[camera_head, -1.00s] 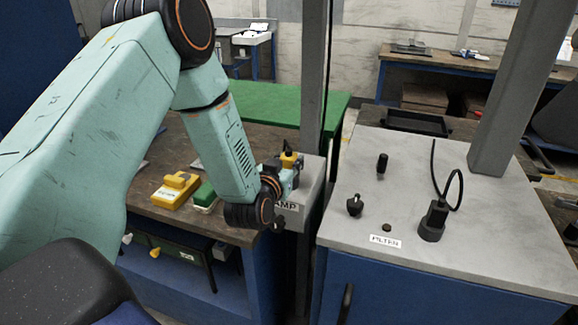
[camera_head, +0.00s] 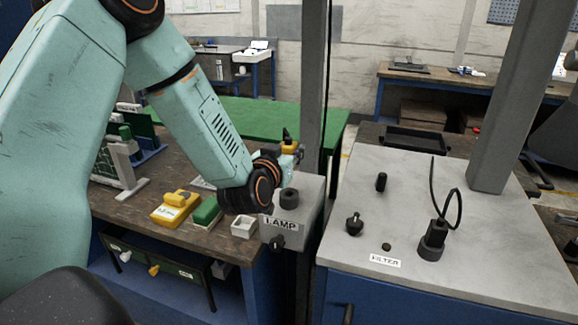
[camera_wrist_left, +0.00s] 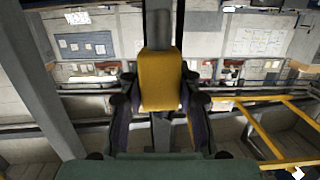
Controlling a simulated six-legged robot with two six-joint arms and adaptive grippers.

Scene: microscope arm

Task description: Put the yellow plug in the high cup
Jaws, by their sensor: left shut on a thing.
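My left gripper (camera_head: 292,152) is shut on the yellow plug (camera_head: 289,148), seen beyond the wrist in the head view. In the left wrist view, the yellow plug (camera_wrist_left: 160,80) stands upright between the two dark fingers, its grey end upward. A dark round cup (camera_head: 289,198) sits on top of the grey box marked LAMP (camera_head: 310,192). The plug appears above and behind this cup in the picture, apart from it. The cup's inside is too small to judge. My right gripper is not in view.
The FILTER cabinet (camera_head: 460,272) at right carries a black plug with a looped cable (camera_head: 433,238) in a dark socket, and black knobs (camera_head: 354,224). A grey post (camera_head: 313,90) rises behind the LAMP box. Yellow (camera_head: 172,210) and green (camera_head: 206,212) blocks lie on the bench.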

